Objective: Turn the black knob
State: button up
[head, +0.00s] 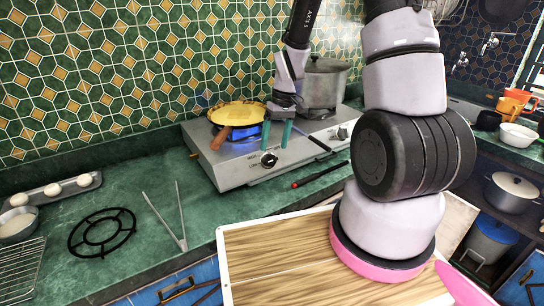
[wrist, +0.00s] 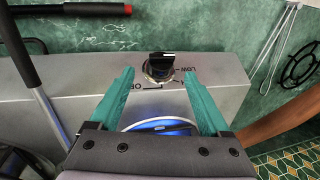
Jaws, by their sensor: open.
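The black knob (head: 269,159) is on the front of the grey gas hotplate (head: 231,172), near its left burner. In the wrist view the knob (wrist: 160,66) has a silver ring and printed marks beside it. My gripper (head: 276,138) is open, with its teal fingers pointing down just behind the knob in the head view. In the wrist view the fingertips (wrist: 158,75) lie to either side of the knob, with nothing between them touching it. A second knob (head: 342,132) sits further right on the hotplate. A blue flame (wrist: 160,127) burns beneath my gripper.
A yellow pan (head: 236,113) with a brown handle stands on the left burner, close to my gripper. A steel pot (head: 325,85) stands behind on the right. A red and black tool (head: 320,174) and tongs (head: 170,215) lie on the green counter in front.

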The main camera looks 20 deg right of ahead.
aim_at(272, 157)
jog(key=shift+x, duration=2.65)
grip_shut()
